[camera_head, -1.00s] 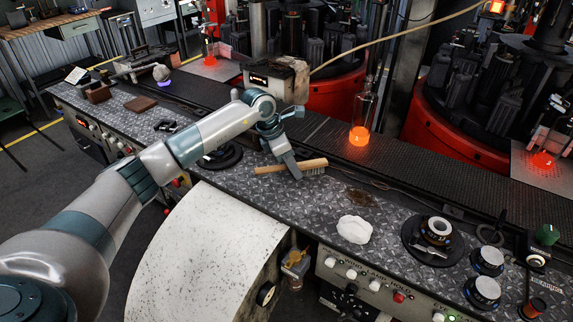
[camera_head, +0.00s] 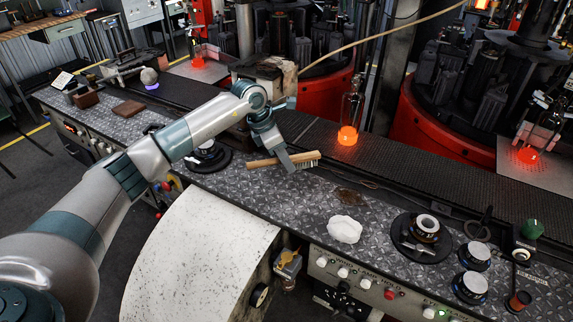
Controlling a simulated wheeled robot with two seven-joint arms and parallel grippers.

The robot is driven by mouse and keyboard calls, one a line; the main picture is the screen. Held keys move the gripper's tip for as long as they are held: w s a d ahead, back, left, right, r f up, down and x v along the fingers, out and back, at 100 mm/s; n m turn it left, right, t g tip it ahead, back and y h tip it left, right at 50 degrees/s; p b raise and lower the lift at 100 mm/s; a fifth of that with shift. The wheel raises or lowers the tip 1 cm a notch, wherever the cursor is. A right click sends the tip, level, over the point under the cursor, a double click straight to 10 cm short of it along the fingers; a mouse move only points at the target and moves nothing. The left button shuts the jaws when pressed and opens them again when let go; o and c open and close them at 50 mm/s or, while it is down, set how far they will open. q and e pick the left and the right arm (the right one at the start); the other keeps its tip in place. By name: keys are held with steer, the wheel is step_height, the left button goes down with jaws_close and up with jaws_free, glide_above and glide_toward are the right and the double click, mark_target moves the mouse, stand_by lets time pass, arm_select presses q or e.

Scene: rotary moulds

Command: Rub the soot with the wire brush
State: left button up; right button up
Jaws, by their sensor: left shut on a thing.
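The wire brush (camera_head: 304,157) has a wooden back and grey bristles. My left gripper (camera_head: 287,162) is shut on it near its middle and holds it over the diamond-plate bench top (camera_head: 240,186). Whether the bristles touch the plate I cannot tell. A dark brown soot patch (camera_head: 351,197) lies on the bench to the right of the brush, apart from it. My right gripper is not in view.
A white crumpled cloth (camera_head: 345,229) lies just below the soot. A black round base with a ring (camera_head: 426,228) and several knobs stand to the right. A glowing bottle (camera_head: 348,134) stands on the dark conveyor (camera_head: 400,168) behind.

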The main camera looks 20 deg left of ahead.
arm_select(q)
steer(key=shift+r+p, duration=0.4)
steer(key=shift+r, duration=1)
steer(key=shift+r+p, duration=0.65)
steer(key=shift+r, duration=0.85)
